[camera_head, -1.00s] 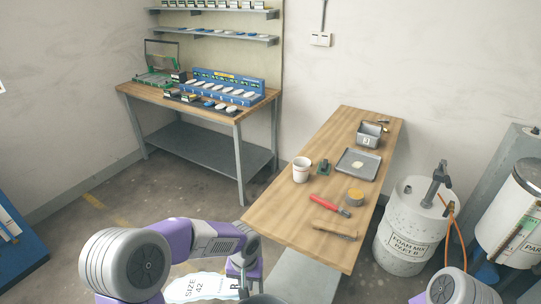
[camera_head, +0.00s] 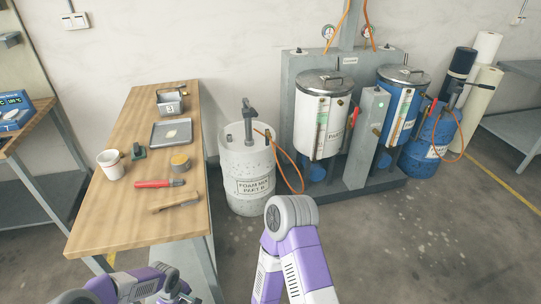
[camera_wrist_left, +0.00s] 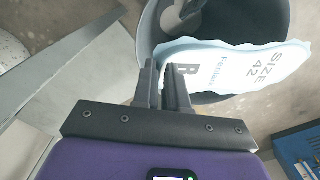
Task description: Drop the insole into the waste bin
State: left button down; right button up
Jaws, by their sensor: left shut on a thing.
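The insole (camera_wrist_left: 235,65) is pale white-blue with wavy edges and the marks "SIZE 42" and "R". In the left wrist view my left gripper (camera_wrist_left: 163,70) is shut on its near end, by the "R". A round grey waste bin (camera_wrist_left: 148,35) with a dark inside lies behind the insole in that view. The insole overlaps the bin's opening and covers part of it; their height apart is hard to judge. In the head view my left gripper (camera_head: 180,292) is partly seen at the bottom edge; insole and bin are out of sight there. My right gripper is not in view.
A wooden table (camera_head: 120,220) holds a white cup (camera_head: 110,164), a grey tray (camera_head: 172,134), a red-handled tool (camera_head: 160,184) and other items. A foam drum (camera_head: 248,180) and machine tanks (camera_head: 322,115) stand to the right. The floor (camera_head: 420,240) at lower right is clear.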

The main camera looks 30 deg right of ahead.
pick_arm(q)
notch_tip(320, 180, down, 4)
jog(key=shift+f+b, duration=0.15)
jog(key=shift+b, duration=0.9)
jog(key=c, duration=1.1)
grip_release()
notch_tip(320, 180, up, 8)
jog(key=shift+f+p, duration=0.15)
jog(key=shift+p, duration=1)
jog(key=s+a+f+h, duration=0.1)
jog(key=s+a, duration=0.2)
jog(key=s, duration=0.4)
jog(key=s+a+f+m+h+p, duration=0.1)
jog(key=s+a+f, duration=0.1)
jog(key=s, duration=0.4)
jog(key=s+a+f+m+h+p, duration=0.1)
jog(key=s+a+h, duration=0.1)
jog(key=s, duration=0.5)
jog(key=shift+s+a+f+t, duration=0.3)
jog(key=shift+s+a+f, duration=0.1)
jog(key=shift+a, duration=0.4)
